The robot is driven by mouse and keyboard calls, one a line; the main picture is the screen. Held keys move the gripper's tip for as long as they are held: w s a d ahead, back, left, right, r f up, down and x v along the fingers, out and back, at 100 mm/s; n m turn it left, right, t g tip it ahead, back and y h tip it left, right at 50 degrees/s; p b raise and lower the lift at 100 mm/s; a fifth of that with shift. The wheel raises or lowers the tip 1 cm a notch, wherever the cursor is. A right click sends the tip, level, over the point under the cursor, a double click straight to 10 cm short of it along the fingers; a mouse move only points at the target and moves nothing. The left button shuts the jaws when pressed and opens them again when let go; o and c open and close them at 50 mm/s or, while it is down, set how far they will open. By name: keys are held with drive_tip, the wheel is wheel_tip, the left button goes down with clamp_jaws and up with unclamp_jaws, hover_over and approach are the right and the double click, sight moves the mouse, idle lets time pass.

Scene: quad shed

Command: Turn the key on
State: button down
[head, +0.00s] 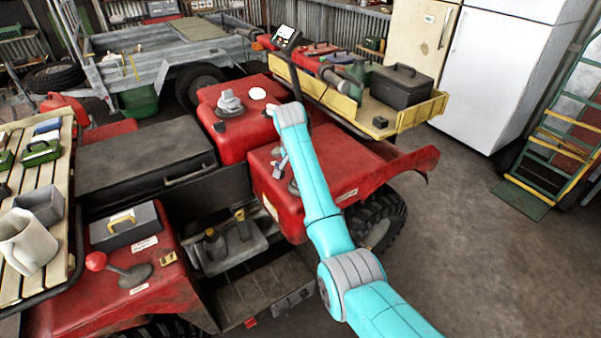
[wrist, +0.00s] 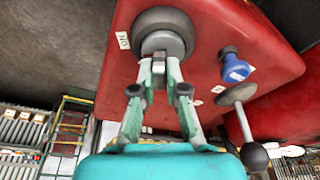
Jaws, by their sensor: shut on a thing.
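In the wrist view my gripper (wrist: 160,70) has its green and grey fingers closed together on the small grey key at the face of a round dark-grey switch (wrist: 163,20). The key is mostly hidden between the fingertips. The switch sits on a red panel, and a white "ON" label (wrist: 123,40) is to its left. In the head view my gripper (head: 281,164) reaches down to the red bodywork of the quad (head: 330,165); the key itself is too small to make out there.
In the wrist view a blue knob (wrist: 235,70) and a lever with a black ball (wrist: 253,157) stand right of the switch. In the head view a yellow-sided tray (head: 412,116) holds a dark case (head: 402,88).

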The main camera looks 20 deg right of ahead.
drive_tip(key=c, duration=1.2)
unclamp_jaws()
drive_tip(key=shift+d, duration=0.15)
drive_tip(key=shift+c, duration=0.2)
drive_tip(key=shift+r, duration=0.1)
drive_tip(key=shift+r, duration=3.9)
